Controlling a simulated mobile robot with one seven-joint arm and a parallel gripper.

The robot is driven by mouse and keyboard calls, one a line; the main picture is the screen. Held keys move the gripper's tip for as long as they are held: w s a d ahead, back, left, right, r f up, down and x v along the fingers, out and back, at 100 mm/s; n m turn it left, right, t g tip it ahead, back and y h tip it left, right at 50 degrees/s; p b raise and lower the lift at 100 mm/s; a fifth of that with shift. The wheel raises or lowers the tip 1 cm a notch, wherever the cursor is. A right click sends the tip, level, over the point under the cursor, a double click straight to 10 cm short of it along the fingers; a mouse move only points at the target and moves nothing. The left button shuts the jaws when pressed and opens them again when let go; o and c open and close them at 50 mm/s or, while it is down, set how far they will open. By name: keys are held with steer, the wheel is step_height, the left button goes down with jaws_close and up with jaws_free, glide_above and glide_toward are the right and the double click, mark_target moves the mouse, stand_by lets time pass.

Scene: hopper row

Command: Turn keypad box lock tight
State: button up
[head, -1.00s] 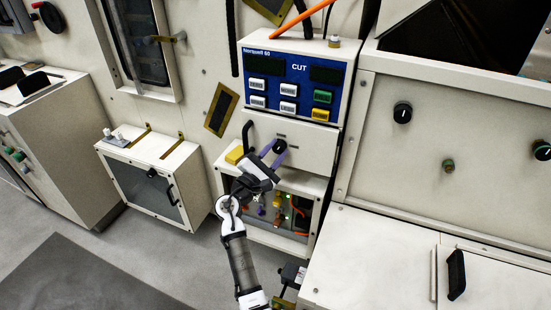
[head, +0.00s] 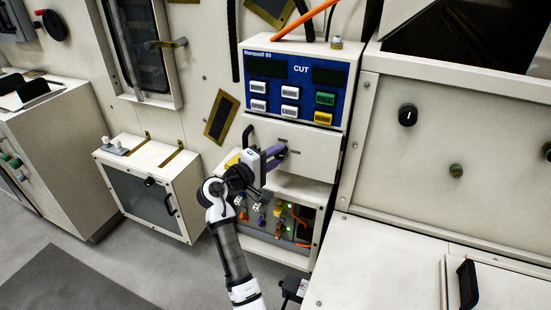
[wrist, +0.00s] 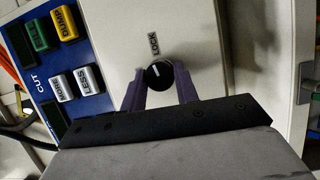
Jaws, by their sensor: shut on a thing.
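The keypad box (head: 297,95) has a blue front with several buttons and a cream lower panel. The lock (wrist: 158,74) is a round black knob with a white pointer mark, under the printed word LOCK in the wrist view. My gripper (head: 280,154) reaches the lower panel from the lower left in the head view. Its purple fingers are shut on the lock knob, one on each side of it in the wrist view (wrist: 160,84). In the head view the fingers mostly hide the knob.
A black curved handle (head: 247,135) stands left of the lock on the panel. Below is an open compartment (head: 270,218) with coloured fittings and orange cable. A cream cabinet with a black knob (head: 408,115) stands to the right. Open floor (head: 110,275) lies at lower left.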

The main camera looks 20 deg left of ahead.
steer(key=shift+m+g, duration=0.3)
steer(key=shift+m, duration=0.7)
steer(key=o, duration=1)
steer(key=b+v, duration=0.1)
steer(key=v, duration=0.6)
steer(key=b+v, duration=0.1)
steer(key=v, duration=0.5)
steer(key=shift+s+r, duration=0.25)
steer(key=shift+s, duration=0.15)
